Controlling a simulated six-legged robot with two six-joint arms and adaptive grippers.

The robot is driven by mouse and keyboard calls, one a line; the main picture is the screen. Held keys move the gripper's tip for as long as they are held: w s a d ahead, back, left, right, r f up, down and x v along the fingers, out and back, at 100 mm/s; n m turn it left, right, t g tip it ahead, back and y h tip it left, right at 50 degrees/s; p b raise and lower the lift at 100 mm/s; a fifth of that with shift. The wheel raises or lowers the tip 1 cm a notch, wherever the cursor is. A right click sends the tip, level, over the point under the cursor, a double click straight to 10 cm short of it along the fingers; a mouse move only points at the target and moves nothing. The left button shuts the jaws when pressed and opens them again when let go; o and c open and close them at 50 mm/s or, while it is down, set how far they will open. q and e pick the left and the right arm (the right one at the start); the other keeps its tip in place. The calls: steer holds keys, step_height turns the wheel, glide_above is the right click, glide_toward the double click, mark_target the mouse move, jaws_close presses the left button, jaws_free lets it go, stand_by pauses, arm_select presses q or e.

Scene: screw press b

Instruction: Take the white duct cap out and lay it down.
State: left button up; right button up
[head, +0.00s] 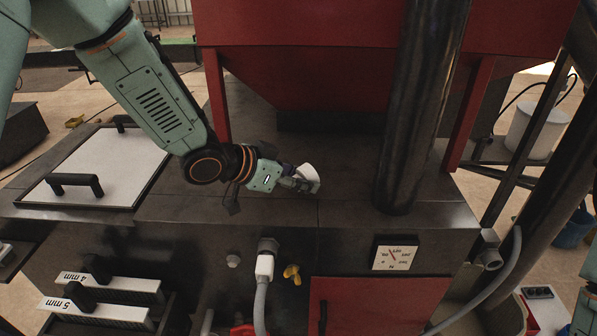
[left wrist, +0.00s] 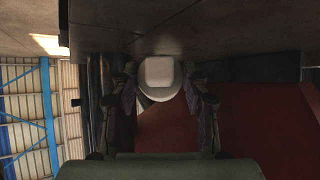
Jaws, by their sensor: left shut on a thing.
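The white duct cap (head: 309,172) is at the tip of my left gripper (head: 301,181), over the dark top of the machine and left of the thick black column. In the left wrist view the cap (left wrist: 159,76) sits between the two fingers of my left gripper (left wrist: 159,85), which are shut on it. It shows a rounded square face above a round rim. Whether the cap touches the dark surface behind it I cannot tell. My right gripper is not in view.
The thick black column (head: 420,110) stands right of the gripper. The red hopper (head: 300,70) hangs behind on red legs. A white lid with black handles (head: 100,165) lies left. The front holds a grey hose plug (head: 265,265), yellow wing knob (head: 292,273) and gauge (head: 395,254).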

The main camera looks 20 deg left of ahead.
arm_select(q)
steer(key=shift+w+d+f, duration=0.1)
steer(key=shift+w+f, duration=0.05)
steer(key=shift+f, duration=0.5)
steer(key=shift+w+f, duration=0.25)
steer(key=shift+s+r, duration=0.1)
steer(key=o, duration=1)
steer(key=shift+s+r, duration=0.15)
steer(key=shift+s, duration=0.15)
steer(key=shift+c, duration=0.2)
steer(key=shift+o, duration=1.3)
steer(key=shift+w, duration=0.35)
steer(key=shift+s+a+r, duration=0.2)
steer(key=shift+s+a, duration=0.1)
steer(key=shift+s, duration=0.05)
steer(key=v, duration=0.4)
steer(key=shift+r, duration=0.1)
steer(key=shift+s+a+r, duration=0.3)
steer(key=shift+s+a, duration=0.1)
steer(key=shift+a, duration=0.05)
steer(key=shift+s+a+r, duration=0.1)
steer(key=shift+s+r, duration=0.15)
steer(key=shift+s, duration=0.2)
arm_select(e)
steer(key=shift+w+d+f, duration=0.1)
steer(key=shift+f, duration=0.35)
